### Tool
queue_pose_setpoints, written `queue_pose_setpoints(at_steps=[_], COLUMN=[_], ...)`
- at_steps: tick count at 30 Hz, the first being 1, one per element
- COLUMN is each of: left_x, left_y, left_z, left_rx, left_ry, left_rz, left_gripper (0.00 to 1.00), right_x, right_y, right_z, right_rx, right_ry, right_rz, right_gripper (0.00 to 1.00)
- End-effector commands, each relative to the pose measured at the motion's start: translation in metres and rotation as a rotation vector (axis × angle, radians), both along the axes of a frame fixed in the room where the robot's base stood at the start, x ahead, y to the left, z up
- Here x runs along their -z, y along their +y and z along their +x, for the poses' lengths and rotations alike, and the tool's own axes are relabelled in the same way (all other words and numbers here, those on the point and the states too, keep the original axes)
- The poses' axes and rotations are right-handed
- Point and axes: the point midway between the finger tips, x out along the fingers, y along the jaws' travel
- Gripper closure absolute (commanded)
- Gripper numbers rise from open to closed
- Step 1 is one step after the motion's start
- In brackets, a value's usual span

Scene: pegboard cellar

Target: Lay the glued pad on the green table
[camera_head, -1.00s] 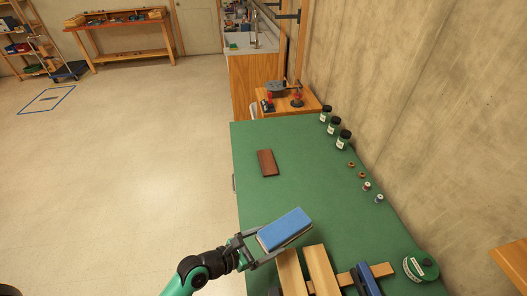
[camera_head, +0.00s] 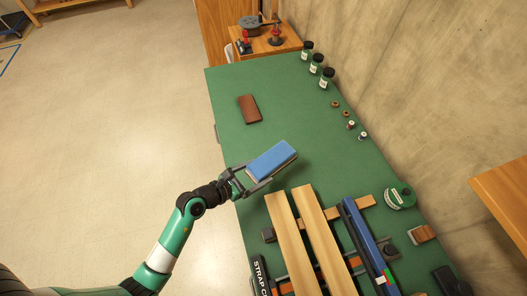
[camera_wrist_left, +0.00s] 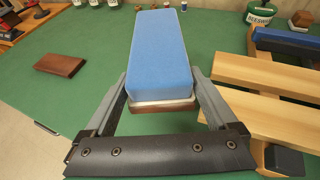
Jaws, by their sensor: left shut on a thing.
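The glued pad (camera_head: 271,160) is a block with a blue top. In the left wrist view the pad (camera_wrist_left: 159,55) shows a white layer and a brown layer under the blue. My left gripper (camera_head: 262,180) is shut on the pad, with a finger along each side in the left wrist view (camera_wrist_left: 162,105). The pad is over the green table (camera_head: 290,110), near its left edge; the gap beneath is hard to judge. A brown block (camera_head: 249,109) lies flat on the table, farther back. My right gripper is not in view.
Two pale wooden strips (camera_head: 318,235) and a blue bar (camera_head: 363,240) lie on the table in front of the pad. Dark-lidded jars (camera_head: 316,65), small spools (camera_head: 350,125) and a green tin (camera_head: 399,196) line the right side. The table is clear between the brown block and jars.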

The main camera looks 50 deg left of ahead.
Motion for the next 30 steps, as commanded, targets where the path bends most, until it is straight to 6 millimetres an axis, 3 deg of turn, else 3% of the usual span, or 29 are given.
queue_pose_setpoints(at_steps=[1,6,12,20,27,30], left_x=[0.011,0.035,0.071,0.076,0.114,0.111], left_y=[0.009,0.034,0.052,0.057,0.059,0.059], left_z=[0.011,0.043,0.067,0.074,0.077,0.077], left_rx=[-0.003,-0.002,-0.002,-0.001,-0.001,-0.001], left_ry=[-0.005,-0.002,-0.002,-0.002,-0.001,-0.002], left_rz=[0.001,0.001,0.0,0.0,0.0,0.0], left_gripper=[0.71,0.71,0.71,0.71,0.71,0.71], right_x=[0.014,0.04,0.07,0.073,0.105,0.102], right_y=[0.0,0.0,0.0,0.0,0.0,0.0], right_z=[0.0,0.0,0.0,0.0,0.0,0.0], right_rx=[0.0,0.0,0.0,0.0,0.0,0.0], right_ry=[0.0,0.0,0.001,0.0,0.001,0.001], right_rz=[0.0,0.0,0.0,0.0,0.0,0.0], right_gripper=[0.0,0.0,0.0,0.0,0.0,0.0])
